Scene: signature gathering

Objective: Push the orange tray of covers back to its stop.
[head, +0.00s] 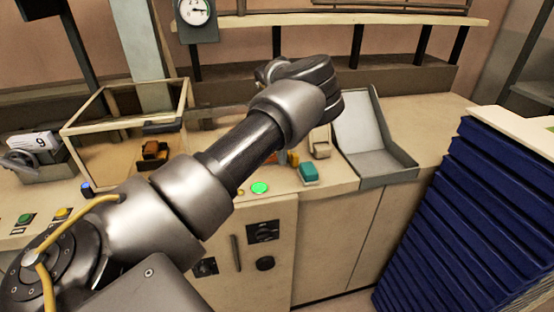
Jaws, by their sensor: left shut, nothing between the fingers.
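I cannot make out a clear orange tray of covers. A small orange piece (293,159) shows just past my left forearm on the counter, mostly hidden by the arm. A small orange-brown object (153,150) sits inside a framed clear case at left; I cannot tell if either is the tray. My left arm reaches from the lower left across the counter. My left gripper (268,72) is at the far end of it, over the back of the counter, shut and empty, with its fingers largely hidden behind the wrist. My right gripper is not in view.
The framed case (125,121) stands left of my arm. A teal block (308,173), a lit green button (259,188) and an open grey tray (390,178) are to its right. A tall blue stack (460,215) fills the right. A shelf (350,20) runs behind.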

